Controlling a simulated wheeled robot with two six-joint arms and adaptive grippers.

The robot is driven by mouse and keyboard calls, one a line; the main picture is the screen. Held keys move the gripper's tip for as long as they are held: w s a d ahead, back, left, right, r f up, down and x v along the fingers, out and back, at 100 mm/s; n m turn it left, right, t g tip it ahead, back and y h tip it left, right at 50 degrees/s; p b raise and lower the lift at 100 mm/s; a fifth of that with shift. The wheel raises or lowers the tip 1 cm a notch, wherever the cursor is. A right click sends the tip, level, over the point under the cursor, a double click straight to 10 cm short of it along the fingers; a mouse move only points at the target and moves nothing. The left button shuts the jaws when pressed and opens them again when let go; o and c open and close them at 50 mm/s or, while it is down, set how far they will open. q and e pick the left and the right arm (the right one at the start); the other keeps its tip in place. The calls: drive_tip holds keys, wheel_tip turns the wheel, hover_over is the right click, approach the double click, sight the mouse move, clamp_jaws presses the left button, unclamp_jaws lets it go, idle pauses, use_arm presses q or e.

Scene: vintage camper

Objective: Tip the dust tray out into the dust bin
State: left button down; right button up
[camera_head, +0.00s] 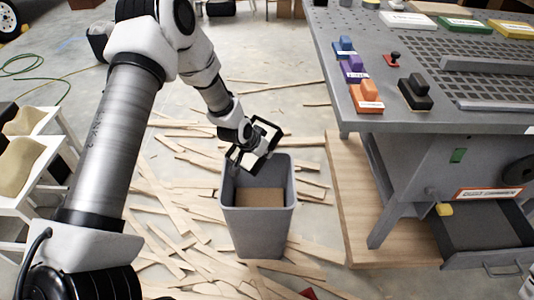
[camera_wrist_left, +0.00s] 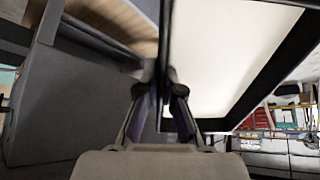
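The dust tray (camera_head: 270,128) has a black rim and a pale inside. My left gripper (camera_head: 246,140) is shut on its rim, and the tray is steeply tilted over the back edge of the dust bin. The dust bin (camera_head: 258,228) is a tall grey open container standing on the floor, with a flat brown surface inside. In the left wrist view my gripper fingers (camera_wrist_left: 170,100) close on the edge of the tray (camera_wrist_left: 225,55), whose pale face fills the upper right. My right gripper is not in view.
A grey workbench (camera_head: 400,115) stands at the right, with coloured blocks on top and an open drawer (camera_head: 480,228) below. Loose wood strips (camera_head: 180,210) litter the floor around the bin. A white rack (camera_head: 30,165) with tan objects stands at the left.

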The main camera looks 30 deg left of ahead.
sight(262, 165)
use_arm(q)
drive_tip(key=f+t+b, duration=0.1)
drive_tip(key=t+b, duration=0.2)
drive_tip(key=b, duration=0.3)
drive_tip(key=s+f+t+b, duration=0.1)
drive_tip(key=t+b, duration=0.2)
drive_tip(key=b, duration=0.3)
drive_tip(key=f+t+b, duration=0.2)
drive_tip(key=t+b, duration=0.1)
drive_tip(key=b, duration=0.3)
drive_tip(key=shift+s+f+h+b, duration=0.1)
drive_tip(key=shift+s+h+b, duration=0.2)
drive_tip(key=shift+h+b, duration=0.1)
drive_tip(key=shift+r+t+b, duration=0.2)
drive_tip(key=shift+t+b, duration=0.3)
drive_tip(key=shift+r, duration=0.1)
drive_tip(key=shift+r+p, duration=0.15)
drive_tip(key=shift+p, duration=0.25)
drive_tip(key=g+p, duration=0.6)
drive_tip(key=p, duration=0.9)
drive_tip(key=shift+r+g+y, duration=0.15)
drive_tip(key=shift+g+y, duration=0.15)
drive_tip(key=g+y+p, duration=0.1)
drive_tip(key=g+p, duration=0.7)
drive_tip(key=p, duration=0.7)
drive_tip(key=shift+f+g, duration=0.2)
drive_tip(key=shift+g, duration=0.2)
drive_tip(key=shift+f, duration=0.15)
